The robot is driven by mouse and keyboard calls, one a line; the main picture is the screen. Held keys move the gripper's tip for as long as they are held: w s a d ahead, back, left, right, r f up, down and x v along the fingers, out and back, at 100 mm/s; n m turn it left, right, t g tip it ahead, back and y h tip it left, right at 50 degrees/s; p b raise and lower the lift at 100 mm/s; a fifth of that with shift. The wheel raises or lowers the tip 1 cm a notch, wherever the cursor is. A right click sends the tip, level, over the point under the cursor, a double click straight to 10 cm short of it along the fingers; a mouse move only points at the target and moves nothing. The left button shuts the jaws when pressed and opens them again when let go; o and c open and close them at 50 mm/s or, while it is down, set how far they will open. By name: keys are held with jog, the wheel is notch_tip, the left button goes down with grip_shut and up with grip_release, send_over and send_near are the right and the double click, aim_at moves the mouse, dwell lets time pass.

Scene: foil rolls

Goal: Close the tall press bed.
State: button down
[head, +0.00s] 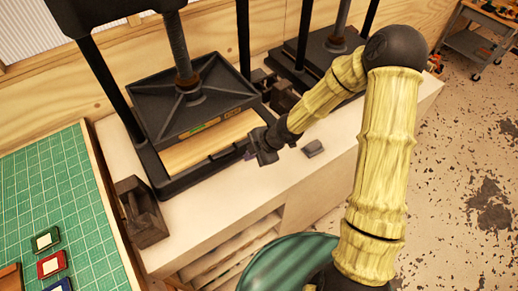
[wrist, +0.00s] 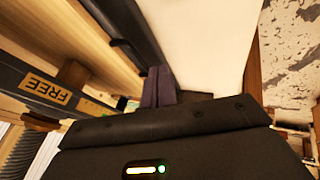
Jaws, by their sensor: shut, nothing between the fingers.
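A black press (head: 190,95) stands on the left of the pale bench, with a screw and a broad platen. Its wooden bed (head: 208,140) sticks out in front of the platen, over a black base. A dark handle bar runs along the bed's front edge. In the wrist view the wooden bed (wrist: 95,50) is at the upper left, with the dark bar (wrist: 118,40) beside it. A "FREE" label shows on the platen's edge. My gripper (head: 258,153) is shut and empty, close to the bed's right front corner. Its fingertips (wrist: 158,88) appear near the bar; contact is unclear.
A second black press (head: 318,55) stands to the right, partly behind my arm. A dark open box (head: 141,212) and a small grey block (head: 313,148) sit on the bench. A green cutting mat (head: 50,200) with several coloured pieces lies left. Bare bench top is in front of the press.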

jog(key=p+v, duration=0.2)
jog(key=v, duration=0.3)
jog(key=shift+s+d+r, duration=0.1)
dwell(0.5)
jog(key=s+d+r+m+h+b, duration=0.2)
jog(key=s+d+m+h, duration=0.25)
jog(key=d+m, duration=0.55)
jog(key=s+d+r+m+h+b, duration=0.2)
jog(key=s+d+r+m, duration=0.4)
jog(key=m, duration=0.7)
jog(key=shift+s+r+m+t, duration=0.3)
jog(key=shift+s+r, duration=0.45)
